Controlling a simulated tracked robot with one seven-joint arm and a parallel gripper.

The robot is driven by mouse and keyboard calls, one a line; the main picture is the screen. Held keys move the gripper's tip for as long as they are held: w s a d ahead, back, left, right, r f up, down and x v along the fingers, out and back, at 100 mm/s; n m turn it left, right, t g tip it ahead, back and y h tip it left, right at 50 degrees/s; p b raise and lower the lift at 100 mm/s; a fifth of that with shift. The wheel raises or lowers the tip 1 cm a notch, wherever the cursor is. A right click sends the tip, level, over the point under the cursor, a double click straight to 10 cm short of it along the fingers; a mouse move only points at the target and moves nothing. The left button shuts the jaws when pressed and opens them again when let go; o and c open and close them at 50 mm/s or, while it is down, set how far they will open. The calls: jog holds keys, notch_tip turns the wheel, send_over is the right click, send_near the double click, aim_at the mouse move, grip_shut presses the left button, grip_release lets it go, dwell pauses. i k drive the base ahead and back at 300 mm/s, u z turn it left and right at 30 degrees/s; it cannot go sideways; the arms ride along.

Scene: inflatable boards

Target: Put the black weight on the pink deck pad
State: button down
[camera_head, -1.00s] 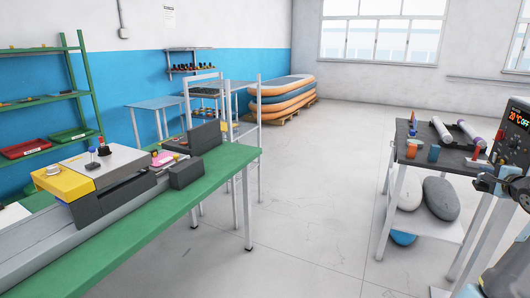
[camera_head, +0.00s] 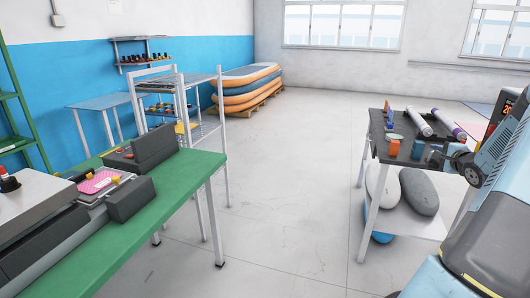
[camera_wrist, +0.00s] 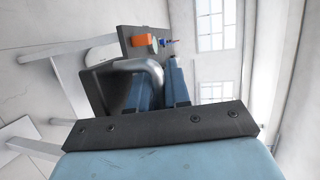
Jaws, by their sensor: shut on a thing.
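My gripper (camera_head: 447,157) is at the right in the head view, in front of the dark-topped table. In the wrist view my gripper (camera_wrist: 156,82) has its blue fingers close together at a dark thing with a grey curved handle, which I take for the black weight (camera_wrist: 97,88). The fingers hide part of it. In the head view I cannot clearly make out the weight beside my arm.
The green table (camera_head: 195,185) carries dark blocks (camera_head: 131,199) close to the pad. The floor between the tables is clear.

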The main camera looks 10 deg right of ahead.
aim_at(100, 183)
jog(key=u, duration=0.05)
jog(key=i, duration=0.95)
jog(key=u, duration=0.05)
